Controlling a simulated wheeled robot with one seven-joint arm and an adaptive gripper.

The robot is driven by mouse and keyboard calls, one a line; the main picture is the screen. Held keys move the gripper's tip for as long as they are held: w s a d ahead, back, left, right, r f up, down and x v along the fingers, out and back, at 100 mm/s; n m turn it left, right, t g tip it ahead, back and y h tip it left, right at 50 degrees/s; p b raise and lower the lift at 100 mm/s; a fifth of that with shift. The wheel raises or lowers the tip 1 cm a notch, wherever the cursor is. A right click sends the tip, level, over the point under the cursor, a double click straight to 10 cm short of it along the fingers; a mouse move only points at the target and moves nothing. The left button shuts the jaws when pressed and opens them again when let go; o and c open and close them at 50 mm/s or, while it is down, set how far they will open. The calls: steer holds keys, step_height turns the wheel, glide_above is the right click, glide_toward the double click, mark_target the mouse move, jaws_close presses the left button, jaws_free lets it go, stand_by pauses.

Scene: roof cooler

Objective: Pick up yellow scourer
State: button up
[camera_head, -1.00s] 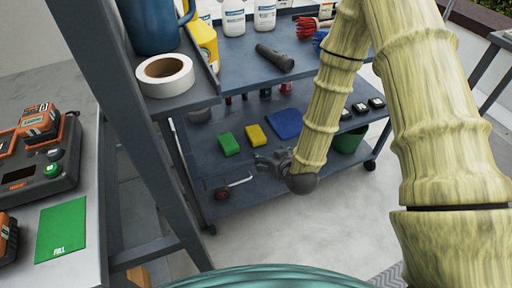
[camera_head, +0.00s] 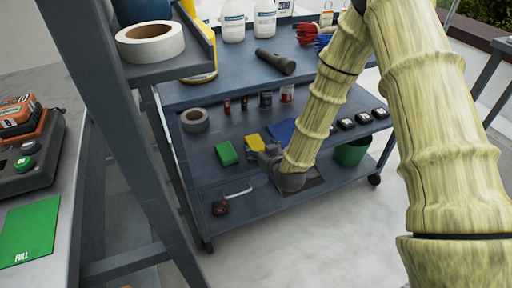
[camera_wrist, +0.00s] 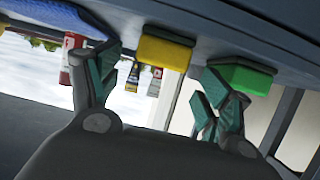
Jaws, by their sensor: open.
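My gripper (camera_wrist: 160,85) is open and empty. In the head view my gripper (camera_head: 262,157) is just in front of the yellow scourer and hides part of its near side. The head view does not show clearly whether they touch; in the wrist view they look apart.
The green scourer (camera_wrist: 240,77) is close to one finger in the wrist view. The upper shelf (camera_head: 225,92) overhangs, holding a flashlight (camera_head: 276,62) and bottles.

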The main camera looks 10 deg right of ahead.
mark_target(257, 144)
steer(key=shift+b+x, duration=0.85)
steer(key=shift+x, duration=1.75)
steer(key=shift+r, duration=0.2)
steer(key=c, duration=1)
